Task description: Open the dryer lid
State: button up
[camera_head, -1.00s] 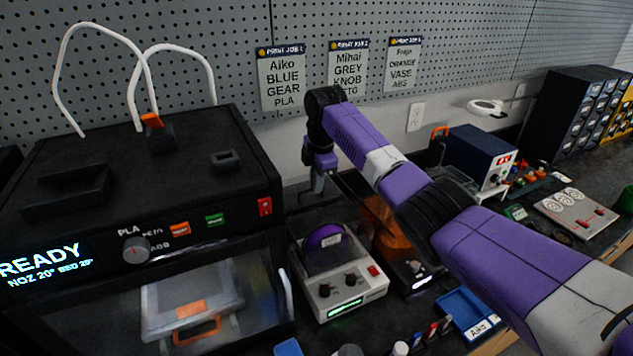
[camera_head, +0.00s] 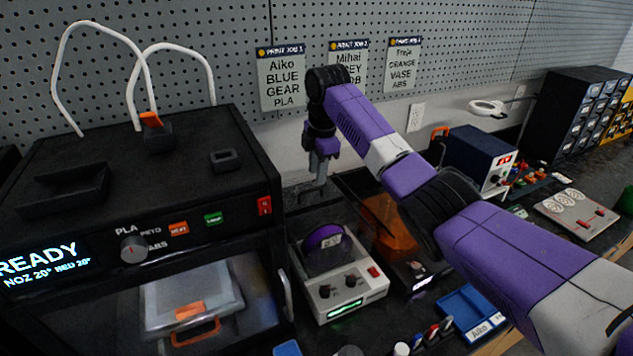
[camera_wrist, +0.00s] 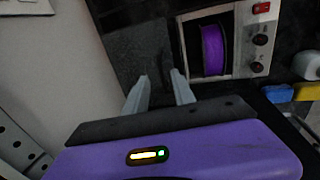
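The filament dryer (camera_head: 345,300) is a light grey box with knobs, a red switch and a green display. It stands on the bench right of the black printer. A purple spool (camera_head: 325,240) shows through its top, and the dryer body also shows in the wrist view (camera_wrist: 247,45). I cannot clearly make out the see-through lid or its angle. My gripper (camera_head: 321,182) hangs behind and above the dryer, near the wall. In the wrist view its two fingers (camera_wrist: 160,85) are apart, left of the dryer's spool window. A dark piece shows near the right fingertip; contact is unclear.
The black printer (camera_head: 150,190) stands close on the left. A black device with an orange cover (camera_head: 390,225) stands close on the right. A blue tray (camera_head: 468,308) and small tools lie in front. The pegboard wall (camera_head: 360,25) is behind.

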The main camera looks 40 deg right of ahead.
jog(key=shift+s+r, duration=0.2)
jog(key=shift+r, duration=0.6)
jog(key=shift+s+r, duration=0.15)
jog(key=shift+r, duration=0.65)
